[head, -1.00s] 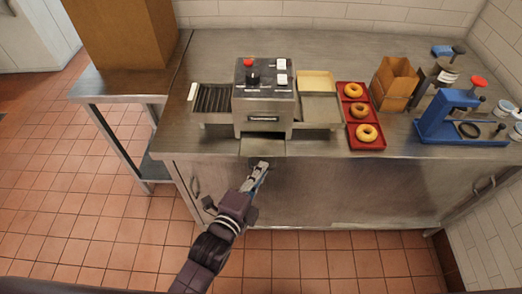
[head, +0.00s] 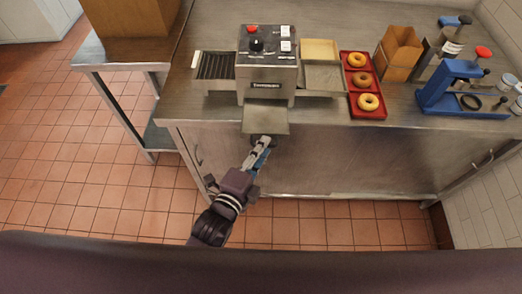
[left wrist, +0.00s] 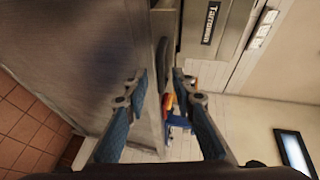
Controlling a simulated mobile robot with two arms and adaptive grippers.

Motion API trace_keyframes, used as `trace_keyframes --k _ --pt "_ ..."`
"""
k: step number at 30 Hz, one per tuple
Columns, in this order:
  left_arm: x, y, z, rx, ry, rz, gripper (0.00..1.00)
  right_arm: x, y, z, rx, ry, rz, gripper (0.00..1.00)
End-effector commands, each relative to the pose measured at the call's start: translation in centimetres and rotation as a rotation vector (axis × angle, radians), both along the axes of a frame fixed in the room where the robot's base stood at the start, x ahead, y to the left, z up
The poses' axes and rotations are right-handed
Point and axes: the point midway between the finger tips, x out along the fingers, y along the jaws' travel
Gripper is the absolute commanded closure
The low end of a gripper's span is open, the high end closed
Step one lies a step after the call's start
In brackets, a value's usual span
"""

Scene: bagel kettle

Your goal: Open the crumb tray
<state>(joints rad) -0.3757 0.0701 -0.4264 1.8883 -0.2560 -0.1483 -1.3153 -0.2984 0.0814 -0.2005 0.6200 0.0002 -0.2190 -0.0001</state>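The toaster (head: 266,70) is a steel box on the counter with a red button and a black knob on top. Its crumb tray (head: 265,118), a flat grey plate, sticks out from under the front, past the counter edge. My left gripper (head: 263,143) is at the tray's front edge. The toaster's name plate (left wrist: 210,22) shows beyond. My right gripper is not in view.
A red tray (head: 367,112) with several bagels stands right of the toaster, with a paper bag (head: 399,50) and a blue press (head: 455,90) farther right. The steel counter (head: 330,12) is clear behind. The cabinet front (head: 350,160) lies below the tray.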

Motion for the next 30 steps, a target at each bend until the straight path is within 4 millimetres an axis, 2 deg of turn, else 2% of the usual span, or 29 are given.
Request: trace_keyframes --k 5,15,21,30 --pt "-1.0 0.4 0.2 0.0 0.0 0.0 0.76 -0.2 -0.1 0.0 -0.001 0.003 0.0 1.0" --pt "-6.6 2.8 1.3 0.001 0.004 0.0 0.76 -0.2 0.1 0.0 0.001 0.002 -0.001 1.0" --pt "-9.3 3.9 1.9 0.001 0.003 0.0 0.76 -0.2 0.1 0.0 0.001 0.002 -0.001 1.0" --pt "-10.9 4.6 2.4 0.0 -0.001 0.0 0.76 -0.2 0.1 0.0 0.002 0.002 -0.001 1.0"
